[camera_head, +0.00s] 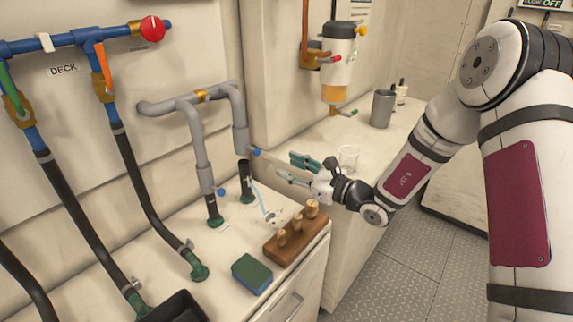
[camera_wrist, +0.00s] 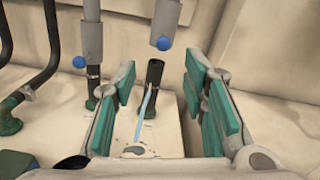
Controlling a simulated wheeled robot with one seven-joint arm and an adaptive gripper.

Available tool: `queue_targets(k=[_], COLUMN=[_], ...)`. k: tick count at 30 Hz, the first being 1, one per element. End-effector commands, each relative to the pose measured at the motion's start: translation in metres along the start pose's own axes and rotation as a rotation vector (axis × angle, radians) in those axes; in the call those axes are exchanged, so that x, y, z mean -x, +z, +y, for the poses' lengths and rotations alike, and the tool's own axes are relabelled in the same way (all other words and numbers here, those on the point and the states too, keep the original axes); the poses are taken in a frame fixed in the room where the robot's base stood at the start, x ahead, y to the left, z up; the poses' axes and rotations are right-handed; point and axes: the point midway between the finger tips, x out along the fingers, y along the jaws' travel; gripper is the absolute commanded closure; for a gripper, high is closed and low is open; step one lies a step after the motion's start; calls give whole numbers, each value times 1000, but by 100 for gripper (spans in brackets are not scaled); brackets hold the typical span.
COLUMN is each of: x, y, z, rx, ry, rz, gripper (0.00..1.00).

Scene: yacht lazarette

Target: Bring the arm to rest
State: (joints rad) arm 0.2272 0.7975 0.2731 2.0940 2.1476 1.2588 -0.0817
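My arm reaches in from the right in the head view, bent at the elbow. My gripper (camera_head: 292,169) is in the air above the bench top, near the far end of the white cabinet. In the wrist view my gripper (camera_wrist: 160,105) shows two green-padded fingers spread wide, with nothing between them. Beyond the fingers, a short black hose stub (camera_wrist: 153,78) stands upright on the bench, apart from the fingers. A thin light-blue streak (camera_wrist: 144,113) runs down beside it to a small patch on the bench.
A wooden block with pegs (camera_head: 296,240) and a green-blue sponge (camera_head: 252,273) lie below my gripper. Grey pipes (camera_head: 205,140) and hoses stand to the left. A clear cup (camera_head: 348,158) and metal canister (camera_head: 382,108) stand behind. The floor (camera_head: 380,270) at lower right is clear.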

Motion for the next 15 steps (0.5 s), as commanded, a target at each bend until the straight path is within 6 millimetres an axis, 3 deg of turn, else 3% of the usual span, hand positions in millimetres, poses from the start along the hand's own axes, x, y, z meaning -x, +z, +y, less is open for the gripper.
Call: queue_targets(k=[4,7,11,15], x=[0,5,22,53], y=[12,41,89,130], z=[7,25,66,112], rx=[30,108,271,467], ry=[34,122,300,500], rz=[-3,-6,2,33], gripper=[60,60,60,60])
